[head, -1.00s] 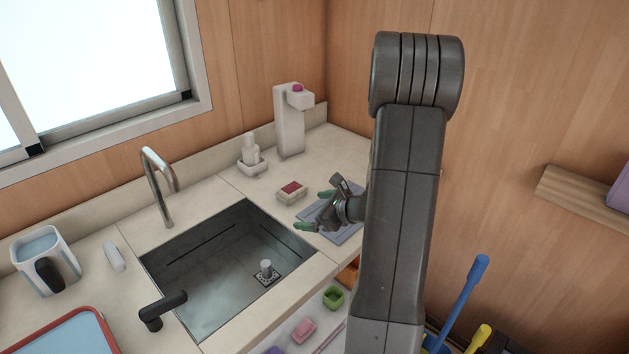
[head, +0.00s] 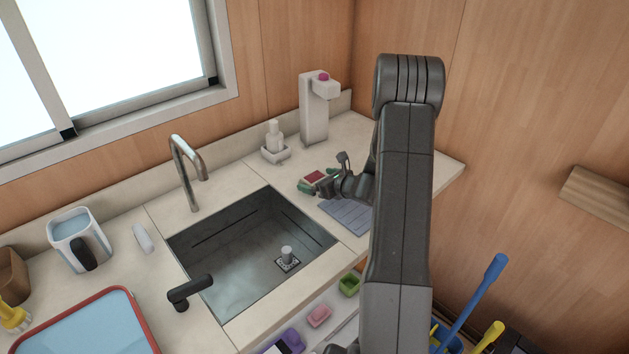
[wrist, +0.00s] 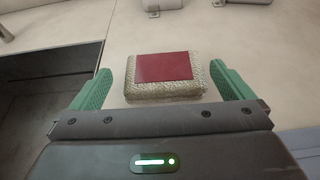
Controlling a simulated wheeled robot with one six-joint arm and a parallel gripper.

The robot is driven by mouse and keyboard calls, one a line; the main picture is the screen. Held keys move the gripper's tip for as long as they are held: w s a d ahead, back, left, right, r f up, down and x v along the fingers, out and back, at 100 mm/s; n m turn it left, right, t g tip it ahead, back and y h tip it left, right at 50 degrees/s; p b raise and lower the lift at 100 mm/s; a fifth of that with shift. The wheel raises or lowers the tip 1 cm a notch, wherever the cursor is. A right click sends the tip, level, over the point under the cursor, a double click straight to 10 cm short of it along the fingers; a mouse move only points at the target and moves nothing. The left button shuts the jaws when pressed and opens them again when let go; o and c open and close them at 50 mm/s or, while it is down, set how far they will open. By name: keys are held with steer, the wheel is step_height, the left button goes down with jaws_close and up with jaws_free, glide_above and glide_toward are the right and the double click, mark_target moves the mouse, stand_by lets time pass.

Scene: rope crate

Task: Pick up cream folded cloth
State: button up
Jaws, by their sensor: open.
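The cream folded cloth (wrist: 165,92) is a small block with woven cream sides and a dark red patch on top. It lies flat on the counter and also shows in the head view (head: 314,177), partly hidden by my gripper (head: 319,181). In the wrist view my gripper (wrist: 160,74) is open, with one green finger on each side of the cloth. There is a gap at the left finger; the right finger is very close to the cloth, and I cannot tell if it touches.
The sink (head: 250,250) is left of the cloth, with a tap (head: 186,172) behind it. A soap bottle (head: 274,142) and a white dispenser (head: 313,108) stand behind the cloth. A blue-grey mat (head: 346,214) lies in front and right.

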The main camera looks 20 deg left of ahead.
mark_target(316, 178)
steer(key=shift+p+x, duration=0.85)
steer(key=shift+x, duration=1.45)
steer(key=shift+w, duration=0.15)
steer(key=shift+d, duration=0.1)
steer(key=shift+c, duration=0.2)
steer(key=c, duration=0.9)
steer(key=shift+o, duration=0.2)
